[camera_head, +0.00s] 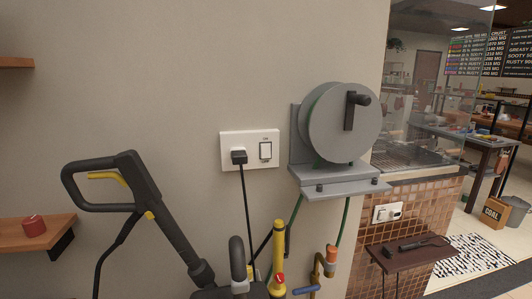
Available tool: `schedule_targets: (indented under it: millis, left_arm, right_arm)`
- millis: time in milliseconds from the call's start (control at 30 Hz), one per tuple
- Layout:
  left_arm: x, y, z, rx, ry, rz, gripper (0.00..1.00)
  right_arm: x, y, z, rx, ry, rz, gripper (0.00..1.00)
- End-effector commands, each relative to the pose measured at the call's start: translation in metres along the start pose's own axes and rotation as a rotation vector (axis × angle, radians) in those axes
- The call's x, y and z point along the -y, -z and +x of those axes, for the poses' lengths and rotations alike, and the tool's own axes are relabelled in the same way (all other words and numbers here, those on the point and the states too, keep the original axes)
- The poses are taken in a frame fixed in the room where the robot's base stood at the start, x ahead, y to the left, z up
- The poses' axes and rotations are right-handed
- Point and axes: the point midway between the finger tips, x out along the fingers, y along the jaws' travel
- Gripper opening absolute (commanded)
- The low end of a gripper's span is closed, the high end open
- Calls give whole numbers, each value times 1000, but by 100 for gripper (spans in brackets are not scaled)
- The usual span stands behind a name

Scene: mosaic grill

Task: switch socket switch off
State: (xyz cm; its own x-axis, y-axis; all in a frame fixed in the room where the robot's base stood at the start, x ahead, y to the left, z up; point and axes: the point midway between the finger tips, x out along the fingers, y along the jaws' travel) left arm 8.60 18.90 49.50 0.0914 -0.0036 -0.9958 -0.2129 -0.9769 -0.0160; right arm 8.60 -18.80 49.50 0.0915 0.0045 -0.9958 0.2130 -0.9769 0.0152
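A white wall socket plate (250,135) is on the beige wall near the middle of the head view. Its rocker switch (265,151) sits on the right half of the plate, outlined in black. A black plug (238,157) is in the left half, and its cable hangs down. Whether the switch is on or off is too small to tell. Neither of my grippers is in view.
A grey hose reel (341,124) juts from the wall just right of the socket. A pressure washer with a black and yellow handle (110,180) stands below left. A second socket (387,212) is on the tiled wall at right.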

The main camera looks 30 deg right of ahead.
Motion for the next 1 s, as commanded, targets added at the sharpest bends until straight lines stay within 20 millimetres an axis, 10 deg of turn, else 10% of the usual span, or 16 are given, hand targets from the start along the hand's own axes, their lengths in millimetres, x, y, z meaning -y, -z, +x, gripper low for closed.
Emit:
schedule_targets:
  millis: [100,1000]
  left_arm:
    - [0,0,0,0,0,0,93]
    - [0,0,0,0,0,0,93]
  right_arm:
    - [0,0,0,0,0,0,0]
    - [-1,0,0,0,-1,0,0]
